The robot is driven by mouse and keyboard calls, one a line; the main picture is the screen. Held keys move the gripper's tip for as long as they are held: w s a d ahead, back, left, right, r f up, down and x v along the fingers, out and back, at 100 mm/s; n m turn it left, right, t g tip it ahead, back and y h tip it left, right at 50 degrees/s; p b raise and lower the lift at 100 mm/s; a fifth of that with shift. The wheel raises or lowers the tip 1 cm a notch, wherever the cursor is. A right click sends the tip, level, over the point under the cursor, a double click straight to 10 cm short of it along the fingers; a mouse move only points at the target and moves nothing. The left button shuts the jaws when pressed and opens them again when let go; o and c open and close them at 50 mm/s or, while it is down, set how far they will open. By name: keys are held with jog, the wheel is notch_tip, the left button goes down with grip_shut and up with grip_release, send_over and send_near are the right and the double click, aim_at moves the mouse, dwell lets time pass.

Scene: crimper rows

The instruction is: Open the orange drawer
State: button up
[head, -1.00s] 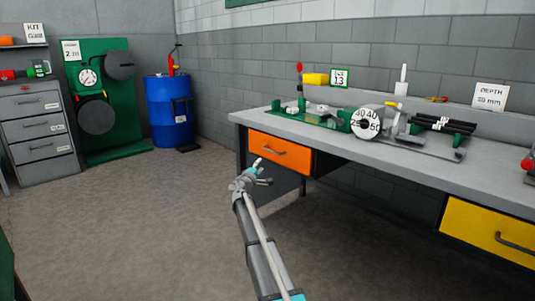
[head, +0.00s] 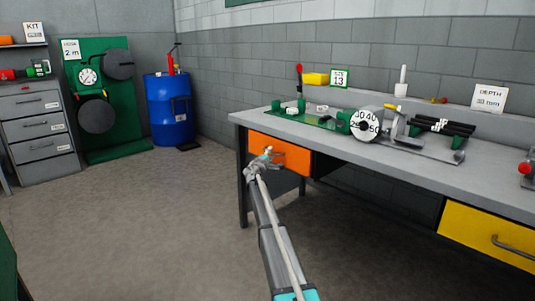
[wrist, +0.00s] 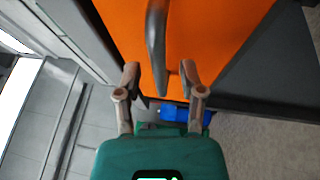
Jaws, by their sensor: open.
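The orange drawer (head: 293,157) is set under the left end of the grey workbench and looks shut. My gripper (head: 270,152) is in front of it and covers part of its face in the head view. In the wrist view the orange face (wrist: 215,35) fills the top middle. Its dark bar handle (wrist: 156,45) runs down towards my open gripper (wrist: 159,72). The near end of the handle shows between the two fingertips. The jaws are apart and not closed on it. I cannot tell whether a finger touches the handle.
The workbench (head: 390,167) carries a green plate, a dial device and black rods. A yellow drawer (head: 490,236) is at its right. A blue barrel (head: 169,112) and a grey drawer cabinet (head: 42,130) stand at the back left. The floor left of the bench is clear.

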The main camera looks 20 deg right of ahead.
jog(key=shift+w+d, duration=0.25)
jog(key=shift+d, duration=0.05)
grip_shut()
